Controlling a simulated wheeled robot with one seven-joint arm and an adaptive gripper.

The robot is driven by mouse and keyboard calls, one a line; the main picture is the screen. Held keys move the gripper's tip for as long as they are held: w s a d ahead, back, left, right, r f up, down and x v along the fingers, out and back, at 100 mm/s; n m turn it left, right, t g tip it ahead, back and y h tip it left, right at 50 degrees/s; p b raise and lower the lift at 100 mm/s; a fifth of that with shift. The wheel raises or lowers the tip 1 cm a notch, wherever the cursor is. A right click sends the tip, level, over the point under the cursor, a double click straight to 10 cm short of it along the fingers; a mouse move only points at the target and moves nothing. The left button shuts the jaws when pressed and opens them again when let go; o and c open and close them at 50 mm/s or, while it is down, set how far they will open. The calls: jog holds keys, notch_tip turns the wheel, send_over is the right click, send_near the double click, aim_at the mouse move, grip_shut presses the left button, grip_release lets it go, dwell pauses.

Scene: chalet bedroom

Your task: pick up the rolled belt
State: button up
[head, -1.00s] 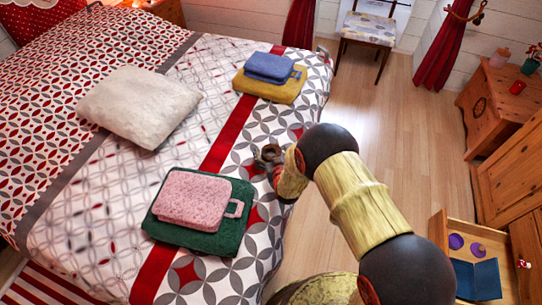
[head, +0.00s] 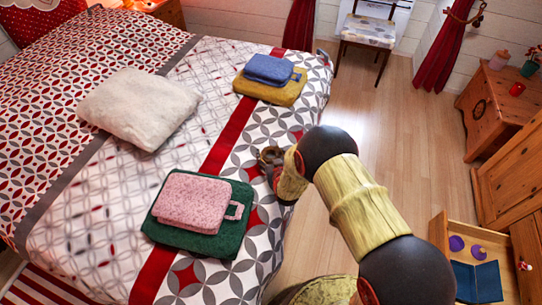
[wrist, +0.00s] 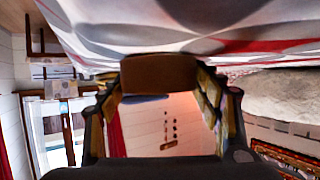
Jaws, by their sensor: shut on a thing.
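The rolled belt (head: 268,156) is a small brown coil at the right-hand edge of the bed, right of the red stripe. My gripper (head: 275,165) is at the coil and is largely hidden behind my own arm in the head view. In the wrist view the brown belt (wrist: 158,76) spans the gap between the two fingers of my gripper (wrist: 160,85). The fingers are shut on it, one on each side. The bedspread (wrist: 190,35) is close beside the belt; I cannot tell whether they touch.
On the bed lie a pink folded item (head: 192,200) on a green one (head: 222,238), a blue item (head: 268,68) on a yellow one (head: 270,92), and a white cushion (head: 140,105). An open drawer (head: 440,232) is at lower right. The wooden floor (head: 405,140) between is clear.

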jog(key=shift+c, duration=1.2)
jog(key=shift+r, duration=0.1)
